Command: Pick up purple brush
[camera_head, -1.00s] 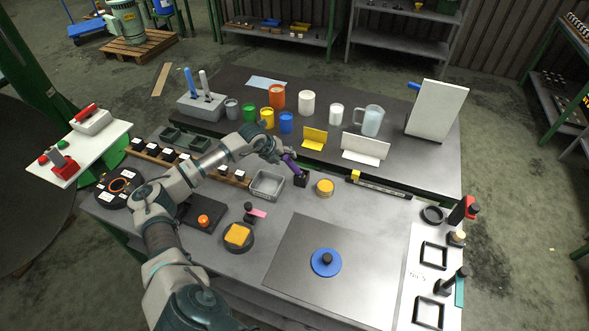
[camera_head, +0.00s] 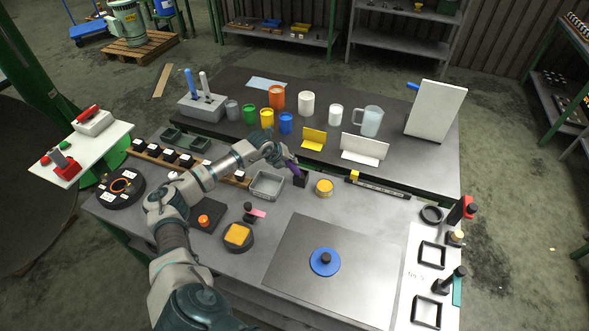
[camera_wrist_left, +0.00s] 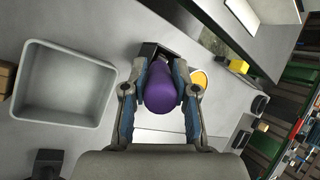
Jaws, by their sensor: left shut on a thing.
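The purple brush (camera_wrist_left: 164,88) fills the middle of the left wrist view, between the two fingers of my left gripper (camera_wrist_left: 163,97). Its fingers touch it on both sides and are shut on it. In the head view the purple brush (camera_head: 293,167) leans at a tilt, its lower end in or at a small black holder (camera_head: 301,179). My left gripper (camera_head: 283,160) is at its upper part. Whether the lower end is clear of the holder is hidden. My right gripper is not in view.
A grey metal tray (camera_head: 267,185) stands just left of the black holder. A yellow-topped round tin (camera_head: 324,187) is close on its right. Several coloured cups, including a blue one (camera_head: 286,123), stand behind on the dark table. A grey plate with a blue disc (camera_head: 325,262) lies in front.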

